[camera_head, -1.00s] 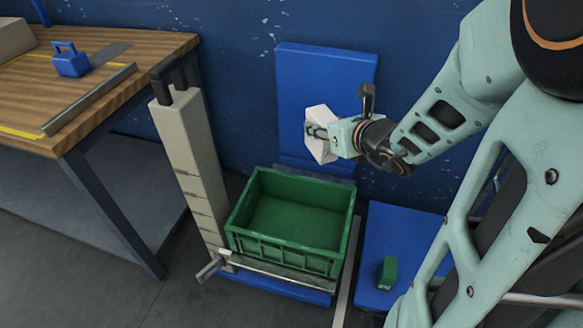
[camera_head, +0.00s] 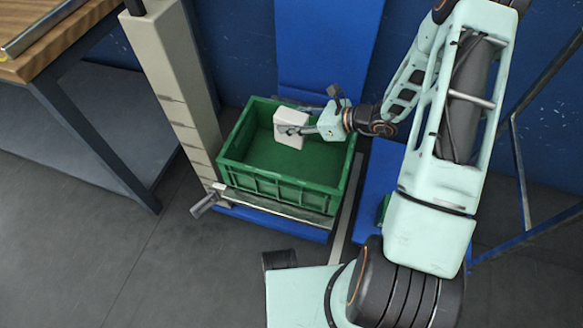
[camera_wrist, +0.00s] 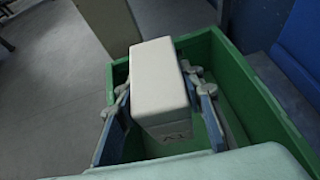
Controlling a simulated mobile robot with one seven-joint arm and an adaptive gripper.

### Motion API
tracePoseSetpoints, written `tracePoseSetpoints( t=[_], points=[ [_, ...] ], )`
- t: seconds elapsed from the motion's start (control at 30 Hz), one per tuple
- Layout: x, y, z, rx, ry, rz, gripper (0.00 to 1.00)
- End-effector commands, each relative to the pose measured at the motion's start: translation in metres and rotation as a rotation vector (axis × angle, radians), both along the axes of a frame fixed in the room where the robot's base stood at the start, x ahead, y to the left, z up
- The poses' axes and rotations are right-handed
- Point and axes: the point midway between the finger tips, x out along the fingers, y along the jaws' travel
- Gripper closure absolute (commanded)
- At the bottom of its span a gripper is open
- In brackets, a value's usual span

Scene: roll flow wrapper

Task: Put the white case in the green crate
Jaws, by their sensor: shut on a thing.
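The white case (camera_head: 291,128) is a small pale box. My gripper (camera_head: 303,131) is shut on it, and in the wrist view the fingers sit on both sides of the white case (camera_wrist: 159,85). The green crate (camera_head: 258,183) stands open on a low platform at the centre of the head view. The case appears over the crate's inside, towards its far side. In the wrist view the green crate (camera_wrist: 262,108) surrounds the case below. I cannot tell whether the case touches the crate floor.
A beige post (camera_head: 172,85) stands just left of the crate. A wooden workbench (camera_head: 55,45) is at the upper left. A blue panel (camera_head: 330,50) rises behind the crate. A small green object (camera_head: 384,207) is partly hidden by my arm at right. Grey floor is clear at lower left.

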Motion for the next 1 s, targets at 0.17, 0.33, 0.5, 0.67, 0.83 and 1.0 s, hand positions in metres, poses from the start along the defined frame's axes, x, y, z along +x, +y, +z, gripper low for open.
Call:
tracePoseSetpoints(
  t=[0.17, 0.33, 0.5, 0.67, 0.83, 1.0],
  points=[
    [-0.015, 0.014, -0.042, 0.003, 0.0, 0.093, 0.94],
    [-0.021, 0.018, -0.068, 0.001, 0.0, 0.123, 0.94],
    [-0.022, 0.018, -0.101, 0.0, 0.0, 0.124, 0.94],
    [-0.021, 0.018, -0.115, 0.0, -0.001, 0.122, 0.94],
    [-0.021, 0.018, -0.132, -0.001, 0.0, 0.122, 0.94],
    [-0.021, 0.018, -0.153, 0.0, 0.0, 0.122, 0.94]
  ],
)
